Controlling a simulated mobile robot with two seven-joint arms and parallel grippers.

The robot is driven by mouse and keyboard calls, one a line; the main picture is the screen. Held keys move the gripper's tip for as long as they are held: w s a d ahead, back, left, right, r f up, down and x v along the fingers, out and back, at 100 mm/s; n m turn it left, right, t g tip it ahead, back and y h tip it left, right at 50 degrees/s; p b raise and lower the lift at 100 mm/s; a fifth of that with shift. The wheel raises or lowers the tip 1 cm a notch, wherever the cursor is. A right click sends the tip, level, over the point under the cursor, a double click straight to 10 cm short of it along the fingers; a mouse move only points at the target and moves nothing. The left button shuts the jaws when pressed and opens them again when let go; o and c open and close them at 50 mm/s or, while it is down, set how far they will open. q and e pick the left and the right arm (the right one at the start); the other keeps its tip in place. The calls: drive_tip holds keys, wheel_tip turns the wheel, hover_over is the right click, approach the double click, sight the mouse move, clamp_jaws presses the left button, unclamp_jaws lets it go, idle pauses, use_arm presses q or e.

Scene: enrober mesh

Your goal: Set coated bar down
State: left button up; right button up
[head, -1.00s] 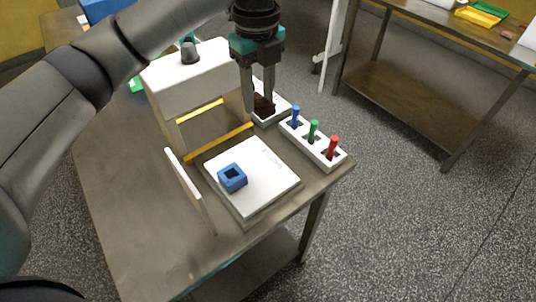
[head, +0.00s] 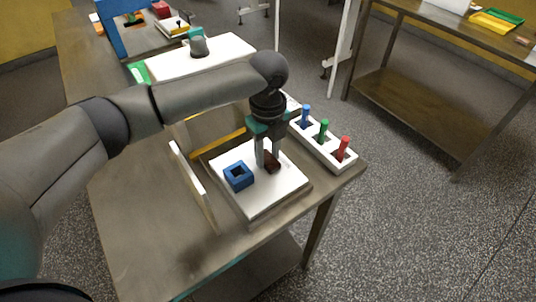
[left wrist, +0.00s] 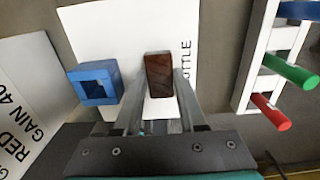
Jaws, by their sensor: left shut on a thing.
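The coated bar (head: 272,162) is a small dark brown block between the fingertips of my left gripper (head: 267,160), which is shut on it. In the left wrist view the bar (left wrist: 159,75) stands out between the two fingers, over the white board (left wrist: 205,20). In the head view the bar is over the right half of the white board (head: 262,205) on the table. I cannot tell whether it touches the board. A blue square piece with a hole (head: 239,177) sits on the board to the left of the bar. My right gripper is not in view.
A white rack (head: 335,160) with blue, green and red pegs stands right of the board. A white machine (head: 205,60) with a yellow strip is behind. A thin upright white panel (head: 188,172) stands left of the board. The table's front left is clear.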

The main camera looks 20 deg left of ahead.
sight(268, 158)
use_arm(q)
drive_tip(key=shift+f, duration=0.15)
drive_tip(key=o, duration=1)
wheel_tip(268, 158, up, 12)
drive_tip(key=shift+r+p, duration=0.1)
drive_tip(key=shift+p, duration=0.9)
